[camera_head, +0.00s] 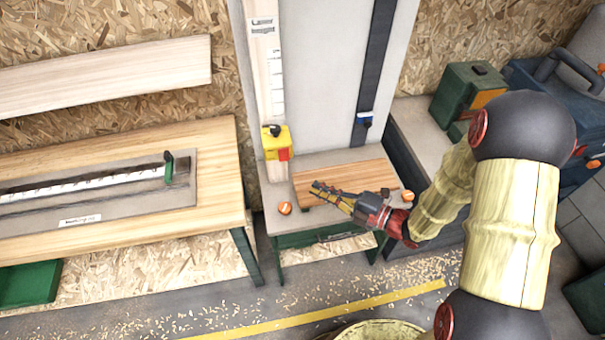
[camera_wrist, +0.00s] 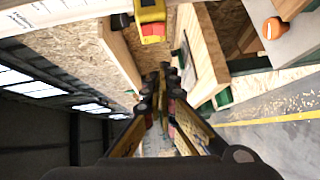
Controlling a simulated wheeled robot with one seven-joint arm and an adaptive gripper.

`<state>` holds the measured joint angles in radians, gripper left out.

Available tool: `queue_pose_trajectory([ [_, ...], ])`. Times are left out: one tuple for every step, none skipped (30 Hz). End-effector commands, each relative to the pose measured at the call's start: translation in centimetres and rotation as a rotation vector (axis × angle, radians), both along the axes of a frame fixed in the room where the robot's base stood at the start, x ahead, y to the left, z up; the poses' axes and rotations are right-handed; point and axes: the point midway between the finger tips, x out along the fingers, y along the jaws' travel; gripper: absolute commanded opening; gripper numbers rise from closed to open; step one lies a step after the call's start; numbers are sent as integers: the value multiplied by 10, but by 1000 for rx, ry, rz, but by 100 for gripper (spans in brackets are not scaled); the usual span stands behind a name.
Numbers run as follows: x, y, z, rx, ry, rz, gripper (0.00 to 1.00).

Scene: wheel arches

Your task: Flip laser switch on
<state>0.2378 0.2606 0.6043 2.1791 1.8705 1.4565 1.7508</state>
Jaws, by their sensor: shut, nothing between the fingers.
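A yellow switch box (camera_head: 282,136) with a dark knob on top and a red part on its front is mounted low on the pale upright post. I cannot tell which way its switch is set. It also shows at the top of the wrist view (camera_wrist: 152,11), with the red part below and the dark knob to its left. My gripper (camera_head: 317,188) is shut and empty. It is over the wooden board on the small bench, to the lower right of the box and apart from it. In the wrist view, the closed fingers (camera_wrist: 165,72) point below the box.
The wooden board (camera_head: 350,179) lies on the small bench, with orange knobs (camera_head: 285,208) (camera_head: 408,196) near its front corners. A workbench (camera_head: 215,150) stands on the left. A green machine (camera_head: 456,88) stands at the right.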

Motion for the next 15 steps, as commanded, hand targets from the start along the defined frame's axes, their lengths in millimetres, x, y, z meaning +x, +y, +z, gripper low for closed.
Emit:
queue_pose_trajectory([
  [2, 5, -1, 0, -1, 3, 0],
  [3, 7, -2, 0, -1, 4, 0],
  [6, 12, -2, -1, 0, 5, 0],
  [8, 16, -3, -1, 0, 5, 0],
  [10, 20, -3, -1, 0, 6, 0],
  [14, 26, -4, -1, 0, 6, 0],
  [16, 31, -5, -2, 0, 6, 0],
  [19, 36, -5, -1, 0, 6, 0],
  [23, 42, -6, -1, -1, 7, 0],
  [26, 47, -6, 0, -2, 6, 0],
  [29, 52, -7, -1, -2, 7, 0],
  [33, 58, -7, 0, -2, 6, 0],
  [36, 63, -8, -1, 0, 7, 0],
  [39, 68, -9, -1, 0, 6, 0],
  [43, 75, -9, -1, -1, 6, 0],
])
